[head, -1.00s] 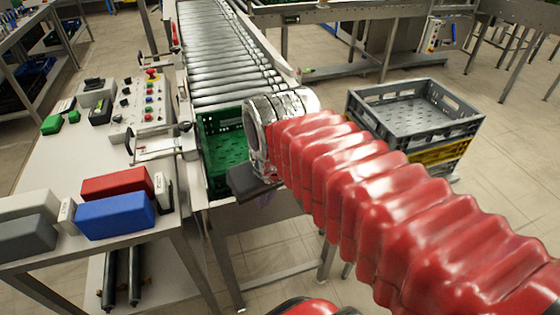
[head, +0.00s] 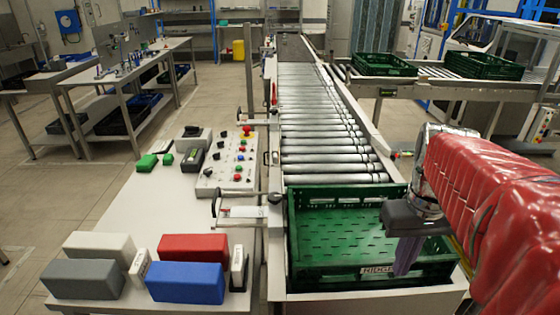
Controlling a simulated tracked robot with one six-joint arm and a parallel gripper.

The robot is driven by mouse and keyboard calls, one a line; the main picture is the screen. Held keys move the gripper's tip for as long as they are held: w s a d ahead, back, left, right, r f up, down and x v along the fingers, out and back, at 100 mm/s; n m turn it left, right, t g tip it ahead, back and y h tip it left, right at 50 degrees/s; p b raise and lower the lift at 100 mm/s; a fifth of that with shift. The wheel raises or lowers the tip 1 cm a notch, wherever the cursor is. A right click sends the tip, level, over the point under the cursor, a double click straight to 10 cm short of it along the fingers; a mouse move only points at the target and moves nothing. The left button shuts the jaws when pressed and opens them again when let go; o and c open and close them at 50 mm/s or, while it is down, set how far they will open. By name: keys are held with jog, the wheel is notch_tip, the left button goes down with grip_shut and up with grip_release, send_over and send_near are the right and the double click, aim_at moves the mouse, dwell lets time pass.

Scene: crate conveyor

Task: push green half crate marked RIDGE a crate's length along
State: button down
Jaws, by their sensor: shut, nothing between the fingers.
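The green half crate (head: 345,272) sits at the near end of the roller conveyor. It is low, open-topped and empty, with a slotted floor. A white label on its near wall is partly legible and looks like RIDGE. My gripper (head: 405,262) hangs at the crate's right side, fingers pointing down in front of its near right part. The fingers are together with nothing between them. I cannot tell whether they touch the crate. The gripper hides part of the crate's right end.
The roller conveyor (head: 318,125) runs clear beyond the crate. Left of it, a bench holds a control box (head: 228,165) and red (head: 193,248), blue (head: 186,283) and grey blocks (head: 83,279). A clamp (head: 240,213) stands by the crate's left edge. More green crates (head: 384,65) sit on a conveyor at the right.

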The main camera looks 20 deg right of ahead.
aim_at(384, 274)
notch_tip(384, 274, down, 10)
jog(key=shift+a+f, duration=0.1)
jog(key=shift+w+d, duration=0.3)
jog(key=shift+w, duration=0.7)
jog(key=shift+w+d, duration=0.25)
jog(key=shift+w, duration=0.7)
jog(key=shift+w, duration=0.1)
